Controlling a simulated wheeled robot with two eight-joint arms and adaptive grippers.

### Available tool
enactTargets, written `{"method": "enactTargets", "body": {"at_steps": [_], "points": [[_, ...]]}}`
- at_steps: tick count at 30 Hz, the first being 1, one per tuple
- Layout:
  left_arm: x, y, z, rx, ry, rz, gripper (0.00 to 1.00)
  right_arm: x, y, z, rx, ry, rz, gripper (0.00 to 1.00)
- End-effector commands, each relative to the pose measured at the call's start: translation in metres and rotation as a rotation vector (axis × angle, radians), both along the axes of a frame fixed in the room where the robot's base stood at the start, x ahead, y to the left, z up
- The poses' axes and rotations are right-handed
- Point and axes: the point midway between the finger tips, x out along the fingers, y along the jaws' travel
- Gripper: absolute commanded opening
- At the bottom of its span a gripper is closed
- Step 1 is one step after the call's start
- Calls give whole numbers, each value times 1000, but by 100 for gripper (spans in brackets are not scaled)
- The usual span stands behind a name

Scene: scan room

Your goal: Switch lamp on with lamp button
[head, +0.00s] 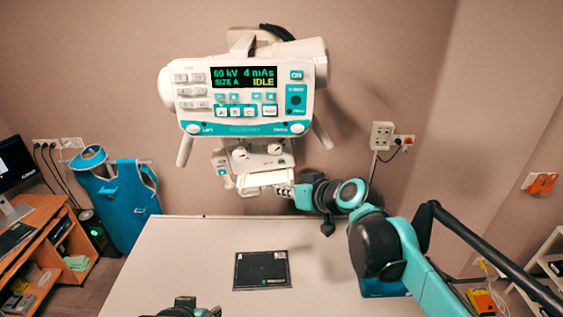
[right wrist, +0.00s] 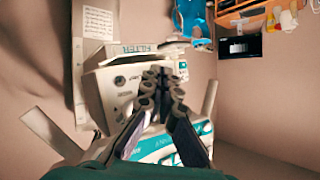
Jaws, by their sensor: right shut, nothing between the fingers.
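A white x-ray tube head with a control panel (head: 245,103) hangs over the table, its display reading 60 kV, 4 mAs, SIZE A and IDLE. Below it is the white collimator box (head: 262,163), which also shows in the right wrist view (right wrist: 112,85). I cannot tell for sure which control is the lamp button; a small teal mark sits at the collimator's left side. My right gripper (head: 281,190) is shut and empty, its tips close to the collimator's lower right. In the right wrist view its fingers (right wrist: 158,72) overlap the collimator; contact is unclear. A dark part, apparently my left gripper (head: 183,306), shows at the bottom edge.
A black detector plate (head: 262,270) lies on the white table (head: 180,255). A blue apron (head: 122,195) hangs at the left beside a wooden desk (head: 35,230) with a monitor (head: 14,165). Wall sockets (head: 382,136) are behind my right arm. Much of the tabletop is clear.

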Motion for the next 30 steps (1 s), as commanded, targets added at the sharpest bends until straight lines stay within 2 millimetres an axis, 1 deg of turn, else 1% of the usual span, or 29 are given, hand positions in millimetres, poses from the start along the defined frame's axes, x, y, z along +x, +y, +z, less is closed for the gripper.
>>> {"method": "enactTargets", "body": {"at_steps": [5, 15, 21, 25, 30], "points": [[0, 0, -2, 0, 0, 0, 40, 10, 0, 0, -1, 0, -1, 0], [0, 0, -9, 0, 0, 0, 40, 57, -1, -1, -1, 1, -1, 0], [0, 0, -10, 0, 0, 0, 40, 78, -1, 0, -1, 1, -1, 0], [0, 0, -11, 0, 0, 0, 40, 85, 0, 0, -1, 1, -1, 0], [0, 0, -11, 0, 0, 0, 40, 88, 0, 0, -1, 0, -1, 0]]}}
